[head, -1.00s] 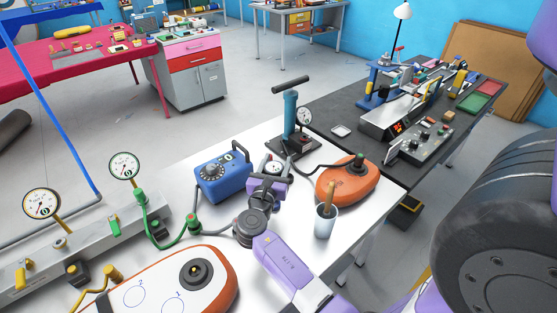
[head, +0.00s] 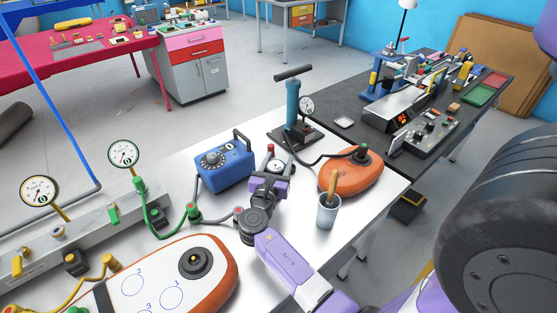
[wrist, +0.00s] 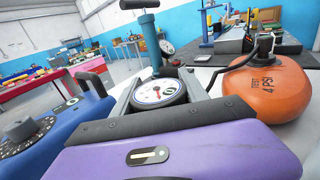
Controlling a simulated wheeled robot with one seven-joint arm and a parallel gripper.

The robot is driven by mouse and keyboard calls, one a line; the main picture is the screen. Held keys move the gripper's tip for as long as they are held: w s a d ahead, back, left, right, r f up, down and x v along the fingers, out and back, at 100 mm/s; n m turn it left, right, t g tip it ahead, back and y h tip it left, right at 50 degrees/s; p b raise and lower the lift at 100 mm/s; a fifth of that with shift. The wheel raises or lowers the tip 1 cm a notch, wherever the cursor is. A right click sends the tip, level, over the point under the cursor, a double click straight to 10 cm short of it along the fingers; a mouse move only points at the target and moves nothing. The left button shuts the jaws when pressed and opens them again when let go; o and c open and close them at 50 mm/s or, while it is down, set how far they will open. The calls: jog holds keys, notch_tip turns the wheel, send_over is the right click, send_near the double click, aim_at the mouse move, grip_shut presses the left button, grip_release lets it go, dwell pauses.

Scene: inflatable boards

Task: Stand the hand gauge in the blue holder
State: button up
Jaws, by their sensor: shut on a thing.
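The hand gauge (head: 277,166) has a round white dial with a dark rim. It is between the jaws of my gripper (head: 269,178), which is shut on it above the white table. In the wrist view the dial (wrist: 158,92) faces the camera between two dark grey fingers; its lower end is hidden. A small red-topped piece (head: 270,149) shows just behind it; I cannot tell whether it belongs to the gauge. The gauge is apart from this cup.
A blue box with a dial (head: 224,166) is left of my gripper. A hand pump (head: 292,105) stands behind, and an orange inflated piece (head: 350,178) lies to the right with a hose. An orange-edged board (head: 215,260) lies in front. White table (head: 300,240) is bare near the cup.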

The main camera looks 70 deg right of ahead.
jog(key=shift+f+b, duration=0.4)
jog(key=shift+f, duration=0.5)
jog(key=shift+p, duration=0.6)
dwell(1.0)
jog(key=shift+f+b, duration=1.15)
jog(key=shift+f, duration=0.3)
dwell(0.4)
jog(key=o, duration=1.6)
jog(key=shift+c, duration=0.2)
jog(key=shift+s+f, duration=0.1)
